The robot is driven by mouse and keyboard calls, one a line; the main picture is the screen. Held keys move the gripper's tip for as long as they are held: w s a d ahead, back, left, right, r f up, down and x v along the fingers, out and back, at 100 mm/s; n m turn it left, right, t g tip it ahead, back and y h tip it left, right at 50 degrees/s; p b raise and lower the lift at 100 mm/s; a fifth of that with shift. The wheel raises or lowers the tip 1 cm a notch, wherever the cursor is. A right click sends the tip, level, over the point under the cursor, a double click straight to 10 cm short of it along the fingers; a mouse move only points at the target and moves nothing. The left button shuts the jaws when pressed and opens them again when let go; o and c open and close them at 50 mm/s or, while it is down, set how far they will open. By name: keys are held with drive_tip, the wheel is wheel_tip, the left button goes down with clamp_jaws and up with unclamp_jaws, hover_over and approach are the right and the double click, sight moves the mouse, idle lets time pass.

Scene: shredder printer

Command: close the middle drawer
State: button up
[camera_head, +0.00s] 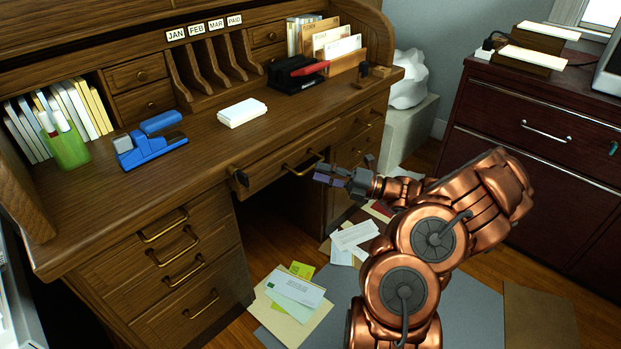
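The middle drawer (272,170) is the wide wooden one under the centre of the roll-top desk, above the knee space. It has a curved brass handle (303,164). Its front seems to stand slightly out from the desk, but how far is hard to judge. My gripper (326,177) is in front of the drawer, just right of and below the handle, its fingers pointing left. It appears apart from the handle and holds nothing that I can see. The fingers are too small to tell whether they are open.
Side drawers flank the knee space. Papers (290,300) litter the floor. A dark red cabinet (545,135) stands at right.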

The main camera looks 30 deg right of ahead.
sight(310, 169)
drive_tip(key=d+f+m+t+h, duration=0.1)
drive_tip(key=d+f+m+t, duration=0.1)
drive_tip(key=d+f+m, duration=0.15)
drive_tip(key=shift+n+g+h, duration=0.3)
drive_tip(key=shift+n, duration=0.05)
drive_tip(key=shift+r+b+x, duration=0.15)
drive_tip(key=shift+b+x, duration=0.55)
drive_tip(key=shift+x, duration=1.05)
drive_tip(key=shift+r+b+x, duration=0.15)
drive_tip(key=shift+b+x, duration=0.55)
drive_tip(key=shift+x, duration=1.05)
drive_tip(key=shift+c, duration=0.2)
clamp_jaws()
